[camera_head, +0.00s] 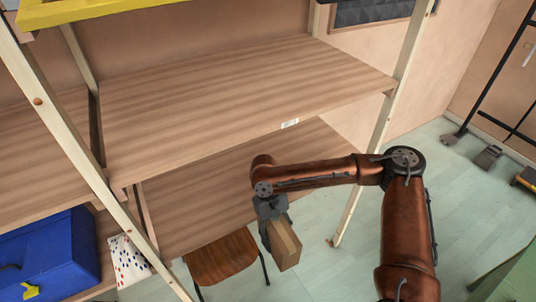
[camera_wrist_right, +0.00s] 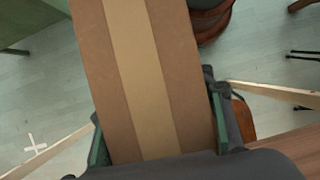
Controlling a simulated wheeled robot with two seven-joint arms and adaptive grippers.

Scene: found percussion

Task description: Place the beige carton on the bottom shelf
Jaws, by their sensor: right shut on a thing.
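The beige carton (camera_head: 283,244) is a long brown box. In the right wrist view the carton (camera_wrist_right: 142,75) shows a lighter tape band along its face, with a green-edged finger at each side. My right gripper (camera_head: 272,220) is shut on it, holding it in the air, tilted, in front of the shelf unit. The bottom shelf (camera_head: 185,205) is the lower wooden board, behind and left of the gripper; the upper shelf and my arm hide part of it. The visible part of this shelf is bare. My left gripper is not in view.
The upper shelf board (camera_head: 240,85) is empty except for a small label on its front edge. Pale wooden posts (camera_head: 385,120) frame the bay. A blue case (camera_head: 48,252) and a dotted item (camera_head: 128,260) lie at left.

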